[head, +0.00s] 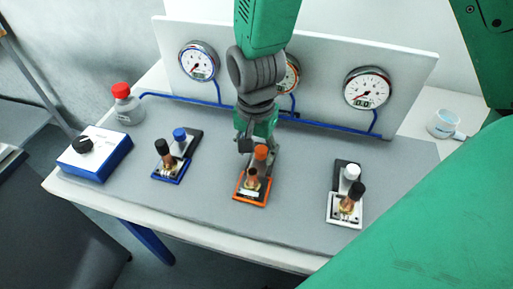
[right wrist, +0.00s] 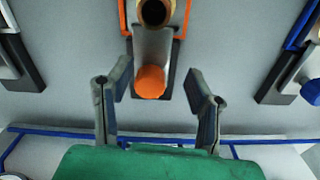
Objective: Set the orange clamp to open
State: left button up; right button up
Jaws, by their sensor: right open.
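The orange clamp (head: 240,195) stands on the grey mat in the middle of three clamps. It has an orange base plate, a copper-coloured post and an orange-tipped lever (head: 261,153). My right gripper (head: 252,143) is over the back of this clamp, pointing down. In the right wrist view the open fingers (right wrist: 160,88) stand on either side of the orange lever tip (right wrist: 150,82), with gaps on both sides. Whether the fingers are down at the tip's height is hard to tell. My left gripper is not in view.
A blue clamp (head: 168,177) stands to the left and a white clamp (head: 333,208) to the right. Behind are gauges (head: 367,88) on a white panel (head: 320,58) and a blue pipe (head: 335,127). A control box (head: 95,153), bottle (head: 127,108) and mug (head: 441,122) are farther out.

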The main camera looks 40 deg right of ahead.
jog(key=shift+a, duration=0.1)
jog(key=c, duration=0.5)
jog(key=shift+d, duration=0.2)
grip_shut()
jog(key=shift+d+f, duration=0.1)
jog(key=shift+d, duration=0.65)
jog(key=shift+w+d+p, duration=0.5)
jog(key=shift+d+p, duration=0.1)
jog(key=shift+d, duration=0.1)
jog(key=shift+w, duration=0.25)
jog(key=shift+w+a, duration=0.15)
jog(key=shift+a, duration=0.15)
jog(key=shift+d, duration=0.15)
jog(key=o, duration=0.5)
grip_release()
jog(key=shift+d, duration=0.25)
jog(key=shift+w+d+f, duration=0.1)
jog(key=shift+d+f, duration=0.05)
jog(key=shift+d, duration=0.35)
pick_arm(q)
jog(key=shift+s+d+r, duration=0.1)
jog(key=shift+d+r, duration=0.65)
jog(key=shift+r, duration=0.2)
pick_arm(e)
notch_tip(320, 180, up, 12)
jog(key=d, duration=0.1)
jog(key=shift+f, duration=0.15)
